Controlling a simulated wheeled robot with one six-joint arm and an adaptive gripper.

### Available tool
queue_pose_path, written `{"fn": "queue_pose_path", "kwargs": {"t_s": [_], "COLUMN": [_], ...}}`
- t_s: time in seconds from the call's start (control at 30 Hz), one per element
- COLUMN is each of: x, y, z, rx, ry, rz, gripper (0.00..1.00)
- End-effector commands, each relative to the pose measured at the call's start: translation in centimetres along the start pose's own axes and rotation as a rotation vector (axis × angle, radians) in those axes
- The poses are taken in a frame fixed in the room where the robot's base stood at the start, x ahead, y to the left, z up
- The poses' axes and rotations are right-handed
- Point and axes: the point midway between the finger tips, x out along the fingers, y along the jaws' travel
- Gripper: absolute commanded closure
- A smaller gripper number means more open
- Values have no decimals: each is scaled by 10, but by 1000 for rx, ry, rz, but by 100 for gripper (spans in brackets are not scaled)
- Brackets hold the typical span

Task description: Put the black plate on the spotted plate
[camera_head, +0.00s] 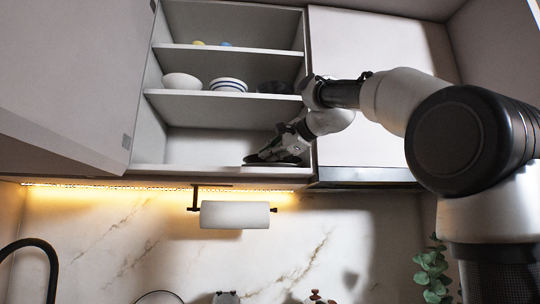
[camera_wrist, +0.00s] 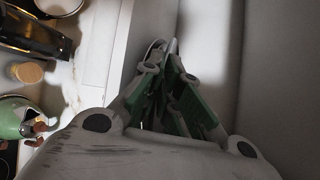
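My gripper (camera_head: 287,146) reaches into the bottom compartment of the open wall cabinet, at its right side. A dark, flat plate edge (camera_head: 256,160) shows beneath the gripper, low over the cabinet floor; it looks like the black plate. I cannot tell whether it is touching the floor or lying on another plate. In the wrist view my gripper's green-padded fingers (camera_wrist: 162,62) come close together near a thin, pale curved rim (camera_wrist: 152,47). Whether they close on a plate is unclear. I cannot make out the spotted plate in either view.
The middle shelf holds a white bowl (camera_head: 182,82), a striped bowl (camera_head: 228,85) and dark dishes (camera_head: 276,87). The open cabinet door (camera_head: 70,75) stands at left. The left of the bottom compartment (camera_head: 195,148) is clear. A paper roll (camera_head: 235,215) hangs below.

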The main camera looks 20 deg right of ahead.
Motion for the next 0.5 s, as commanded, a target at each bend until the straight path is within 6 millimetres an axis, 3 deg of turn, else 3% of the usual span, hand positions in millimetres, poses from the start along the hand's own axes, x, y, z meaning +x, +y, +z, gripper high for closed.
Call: {"fn": "queue_pose_path", "kwargs": {"t_s": [0.17,0.3,0.5], "x": [3,4,4], "y": [3,5,5], "z": [-2,-2,-2], "rx": [2,4,4], "ry": [1,1,2], "rz": [8,11,12], "gripper": [100,74,73]}}
